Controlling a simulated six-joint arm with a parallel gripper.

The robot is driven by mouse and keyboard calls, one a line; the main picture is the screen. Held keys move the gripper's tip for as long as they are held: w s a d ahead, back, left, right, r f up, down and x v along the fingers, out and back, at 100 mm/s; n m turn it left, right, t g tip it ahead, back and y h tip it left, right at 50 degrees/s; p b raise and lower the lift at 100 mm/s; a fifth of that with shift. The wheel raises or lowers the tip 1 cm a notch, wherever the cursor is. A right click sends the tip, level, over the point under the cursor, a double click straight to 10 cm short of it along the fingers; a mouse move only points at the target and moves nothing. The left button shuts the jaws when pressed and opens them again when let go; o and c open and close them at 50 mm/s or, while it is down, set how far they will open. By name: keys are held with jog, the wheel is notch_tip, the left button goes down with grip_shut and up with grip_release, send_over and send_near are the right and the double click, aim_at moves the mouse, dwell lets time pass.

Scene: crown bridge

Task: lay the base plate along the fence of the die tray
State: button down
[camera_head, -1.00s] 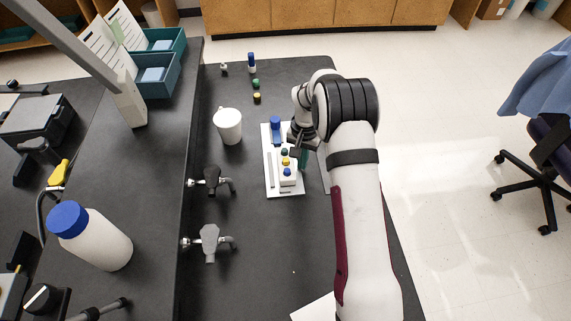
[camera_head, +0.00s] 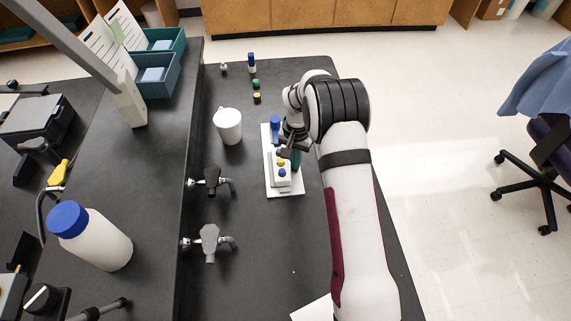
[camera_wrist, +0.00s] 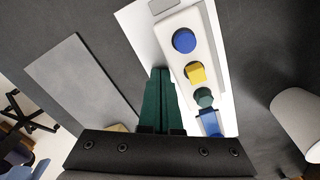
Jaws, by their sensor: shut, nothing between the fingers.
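The white die tray (camera_head: 298,190) lies on the dark bench; its bare edge also shows in the wrist view (camera_wrist: 137,25). A white bar (camera_head: 284,187), apparently the base plate, lies on it with a blue, a yellow and a green piece on top; it also shows in the wrist view (camera_wrist: 208,52). In the head view the bar sits near the tray's left side, where the fence appears to be; I cannot tell whether they touch. My gripper (camera_wrist: 160,75) is shut and empty, its green fingers low beside the bar's right side in the head view.
A blue piece (camera_head: 275,123) stands at the tray's far end. A white cup (camera_head: 228,126) and grey taps (camera_head: 210,240) stand to the left. A flat grey plate (camera_wrist: 80,80) lies on the other side of my fingers.

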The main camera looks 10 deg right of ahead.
jog(key=shift+d, duration=0.5)
jog(key=shift+r, duration=0.15)
notch_tip(320, 180, up, 7)
dwell(0.4)
jog(key=s+a+r+y, duration=0.1)
jog(key=s+r, duration=0.6)
jog(key=s, duration=0.2)
jog(key=s+a+r, duration=0.1)
jog(key=s+r, duration=0.6)
jog(key=s, duration=0.3)
jog(key=s+a, duration=0.1)
jog(key=s, duration=1.5)
jog(key=shift+s+a+f+y, duration=0.2)
jog(key=shift+s+f+y, duration=0.1)
jog(key=shift+s+y, duration=0.1)
